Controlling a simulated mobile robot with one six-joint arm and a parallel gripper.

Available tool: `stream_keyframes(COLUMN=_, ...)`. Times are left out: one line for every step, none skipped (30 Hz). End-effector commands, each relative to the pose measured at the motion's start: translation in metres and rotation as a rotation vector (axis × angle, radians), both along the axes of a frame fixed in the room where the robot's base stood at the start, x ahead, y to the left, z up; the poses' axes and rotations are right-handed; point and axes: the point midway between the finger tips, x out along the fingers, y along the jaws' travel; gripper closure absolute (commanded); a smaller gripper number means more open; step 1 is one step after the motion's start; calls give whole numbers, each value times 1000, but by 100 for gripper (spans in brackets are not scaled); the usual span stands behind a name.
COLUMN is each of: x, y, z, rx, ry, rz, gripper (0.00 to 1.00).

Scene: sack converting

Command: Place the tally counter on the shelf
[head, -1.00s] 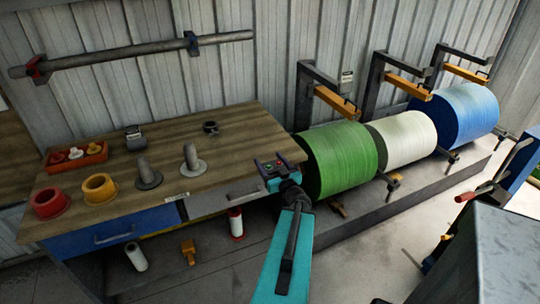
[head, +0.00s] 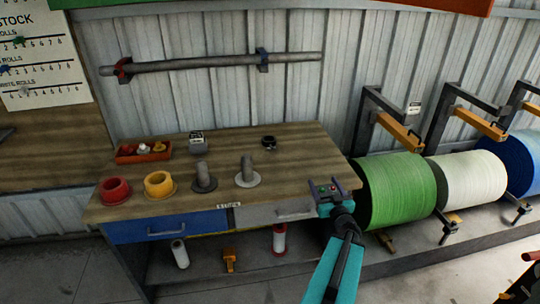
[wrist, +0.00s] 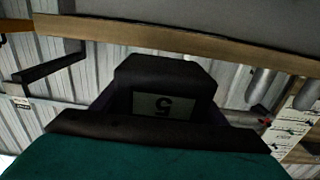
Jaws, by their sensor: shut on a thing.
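My gripper (head: 328,189) is in front of the right end of the bench, close to its front edge in the head view. In the wrist view it is shut on a dark block with a pale panel reading an upside-down 5, which looks like the tally counter (wrist: 165,92). The block is too small to make out in the head view. The lower shelf (head: 255,264) is under the bench top. A white roll (head: 180,254), an orange tool (head: 229,261) and a red-ended white roll (head: 279,240) stand on it.
The bench top (head: 225,150) carries a red ring (head: 115,190), a yellow ring (head: 159,184), two grey posts, a red tray (head: 144,153), a grey device (head: 197,143) and a black clamp-like piece (head: 268,142). A green roll (head: 397,190) stands right of my gripper.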

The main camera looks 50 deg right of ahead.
Motion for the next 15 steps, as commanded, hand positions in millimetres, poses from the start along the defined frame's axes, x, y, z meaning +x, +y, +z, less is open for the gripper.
stream_keyframes(x=0, y=0, z=0, rx=-1, ry=-1, rz=0, gripper=62)
stream_keyframes(x=0, y=0, z=1, rx=-1, ry=-1, rz=0, gripper=62)
stream_keyframes(x=0, y=0, z=1, rx=-1, ry=-1, rz=0, gripper=62)
stream_keyframes(x=0, y=0, z=1, rx=-1, ry=-1, rz=1, gripper=62)
stream_keyframes(x=1, y=1, z=1, rx=-1, ry=-1, rz=3, gripper=62)
stream_keyframes(x=3, y=2, z=1, rx=-1, ry=-1, rz=8, gripper=62)
stream_keyframes(x=5, y=3, z=2, rx=-1, ry=0, rz=13, gripper=62)
stream_keyframes(x=8, y=4, z=2, rx=-1, ry=0, rz=18, gripper=62)
stream_keyframes(x=12, y=7, z=4, rx=-1, ry=-2, rz=28, gripper=62)
stream_keyframes(x=15, y=9, z=4, rx=-1, ry=-2, rz=36, gripper=62)
stream_keyframes(x=20, y=11, z=5, rx=-1, ry=-2, rz=47, gripper=62)
stream_keyframes(x=26, y=16, z=7, rx=-1, ry=-2, rz=63, gripper=62)
stream_keyframes(x=32, y=19, z=8, rx=-3, ry=-2, rz=77, gripper=62)
stream_keyframes(x=37, y=23, z=9, rx=-3, ry=-2, rz=91, gripper=62)
stream_keyframes(x=45, y=28, z=11, rx=-2, ry=-2, rz=111, gripper=62)
